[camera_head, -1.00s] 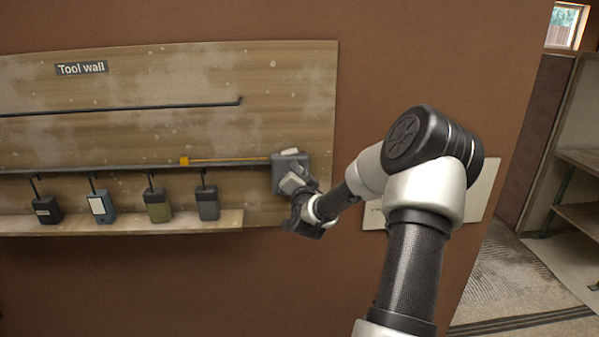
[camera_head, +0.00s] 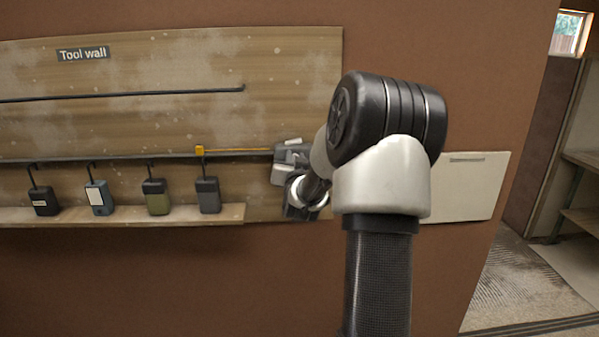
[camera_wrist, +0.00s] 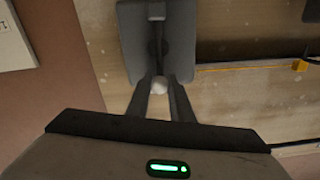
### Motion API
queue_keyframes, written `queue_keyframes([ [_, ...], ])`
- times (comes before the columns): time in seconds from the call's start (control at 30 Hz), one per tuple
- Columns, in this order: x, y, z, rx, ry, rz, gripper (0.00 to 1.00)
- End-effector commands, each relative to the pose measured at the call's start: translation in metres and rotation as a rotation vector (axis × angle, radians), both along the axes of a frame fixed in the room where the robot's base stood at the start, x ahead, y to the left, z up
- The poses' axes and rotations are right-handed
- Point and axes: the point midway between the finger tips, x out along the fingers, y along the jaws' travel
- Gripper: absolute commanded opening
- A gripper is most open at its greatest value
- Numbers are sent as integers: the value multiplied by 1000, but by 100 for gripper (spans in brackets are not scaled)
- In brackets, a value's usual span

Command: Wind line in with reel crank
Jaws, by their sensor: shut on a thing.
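The grey reel (camera_head: 288,158) is mounted on the board at its right end; its face fills the top of the wrist view (camera_wrist: 178,40). A thin yellow-orange line (camera_head: 235,151) runs left from the reel to a small orange block (camera_head: 200,151) at the rail. The line (camera_wrist: 245,67) and block (camera_wrist: 300,65) also show in the wrist view. My gripper (camera_wrist: 159,88) is shut on the pale round crank knob (camera_wrist: 159,86) in front of the reel. The dark crank arm (camera_wrist: 157,50) shows above the knob. In the head view my arm partly hides the gripper and reel.
Several boxy items, such as the grey one (camera_head: 208,195), hang on hooks along the rail, left of the reel. A wooden ledge (camera_head: 105,217) runs below them. A blank pale panel (camera_head: 470,185) is on the wall to the right. A dark bar (camera_head: 120,95) crosses the board above.

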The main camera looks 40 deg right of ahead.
Motion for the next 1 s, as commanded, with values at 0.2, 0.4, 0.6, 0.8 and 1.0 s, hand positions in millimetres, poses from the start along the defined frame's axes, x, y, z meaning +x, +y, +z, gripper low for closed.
queue_keyframes([
  [0.2, 6, 11, -6, -180, 105, 3, 0],
  [0.4, 11, 18, -8, -341, 206, 3, 0],
  [0.6, 15, 25, -11, -503, 305, 3, 0],
  [0.8, 19, 31, -16, -664, 406, 2, 0],
  [1.0, 22, 36, -23, -825, 506, 2, 0],
])
